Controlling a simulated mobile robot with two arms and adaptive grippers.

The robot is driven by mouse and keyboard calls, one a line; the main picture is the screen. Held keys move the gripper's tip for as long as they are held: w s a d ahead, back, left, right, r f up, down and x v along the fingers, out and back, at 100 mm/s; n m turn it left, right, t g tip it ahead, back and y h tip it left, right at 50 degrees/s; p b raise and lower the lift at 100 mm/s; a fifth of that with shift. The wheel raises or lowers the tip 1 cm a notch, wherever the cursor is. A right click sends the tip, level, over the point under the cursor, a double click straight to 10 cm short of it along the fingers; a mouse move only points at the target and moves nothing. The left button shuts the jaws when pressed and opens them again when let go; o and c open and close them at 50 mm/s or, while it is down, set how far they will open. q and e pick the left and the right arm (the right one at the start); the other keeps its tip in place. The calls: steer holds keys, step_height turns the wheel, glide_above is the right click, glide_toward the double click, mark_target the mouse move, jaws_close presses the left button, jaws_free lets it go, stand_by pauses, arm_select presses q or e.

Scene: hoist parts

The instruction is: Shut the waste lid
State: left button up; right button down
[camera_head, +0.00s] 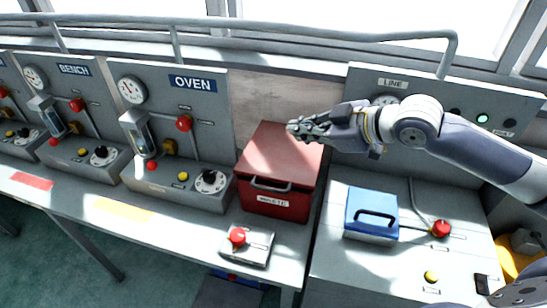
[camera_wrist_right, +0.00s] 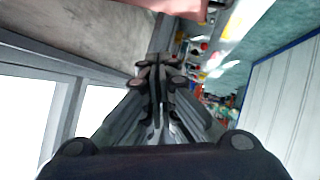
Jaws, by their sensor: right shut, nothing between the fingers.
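The red waste bin (camera_head: 275,205) stands on the grey bench between the OVEN panel and the LINE panel, with a white label on its front. Its red lid (camera_head: 280,148) lies over the top of the box, with a grey handle (camera_head: 270,186) at the front edge. The lid looks down; I cannot tell whether a small gap is left. My right gripper (camera_head: 298,130) is shut and empty, over the back right part of the lid; contact cannot be judged. Its closed fingers show in the right wrist view (camera_wrist_right: 158,75), with a reddish surface at the top. My left gripper is not in view.
The OVEN panel (camera_head: 165,110) with gauge and knobs is left of the bin. A blue box with a black handle (camera_head: 370,212) sits to the right. A red button box (camera_head: 247,245) is in front. A grey rail (camera_head: 300,32) runs behind.

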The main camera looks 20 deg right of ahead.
steer(key=s+a+g+p, duration=0.2)
steer(key=s+a+g, duration=0.15)
steer(key=s, duration=0.25)
steer(key=p, duration=0.3)
glide_above(271, 190)
steer(key=shift+g, duration=0.35)
step_height(271, 190, down, 10)
steer(key=shift+f, duration=0.6)
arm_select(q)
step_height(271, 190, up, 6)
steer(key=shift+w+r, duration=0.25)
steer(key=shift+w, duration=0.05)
arm_select(e)
steer(key=f, duration=0.3)
steer(key=shift+s+a+f+b, duration=0.15)
steer(key=shift+s+b, duration=0.15)
steer(key=shift+b, duration=0.05)
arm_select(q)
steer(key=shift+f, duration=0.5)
arm_select(e)
steer(key=shift+s, duration=0.1)
